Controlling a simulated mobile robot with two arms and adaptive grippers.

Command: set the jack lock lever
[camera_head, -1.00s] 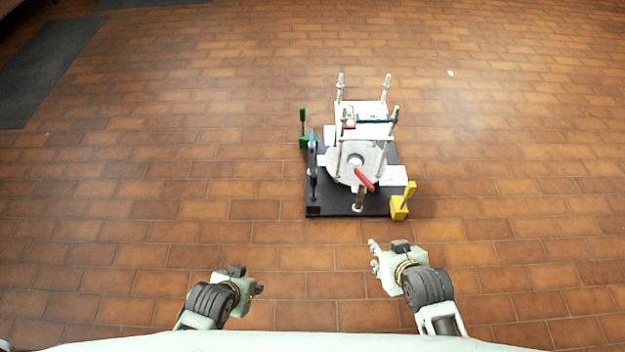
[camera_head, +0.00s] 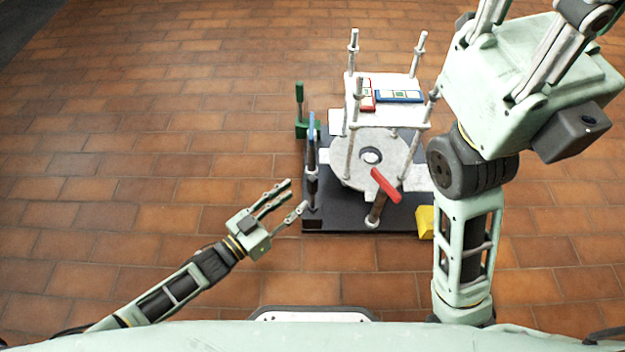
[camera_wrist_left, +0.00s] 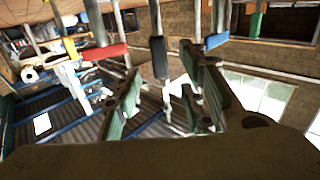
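A black base plate (camera_head: 340,222) carries a grey round flange (camera_head: 350,165) and several levers. I cannot tell which one is the jack lock lever. A red-handled lever (camera_head: 385,187) stands at the front, a blue-tipped lever (camera_head: 311,130) at the left edge and a green lever (camera_head: 300,100) behind it. A yellow block (camera_head: 425,222) at the front right is partly hidden by my right arm. My left gripper (camera_head: 296,195) is open and empty, just left of the plate's front left corner. My right gripper is raised at the upper right, its fingertips cut off by the frame.
A white raised platform (camera_head: 385,117) with red and blue framed panels stands behind the flange between upright posts (camera_head: 352,55). The left wrist view shows the red handle (camera_wrist_left: 100,52) and blue handle (camera_wrist_left: 215,41) beyond the fingers. The brick floor at left is clear.

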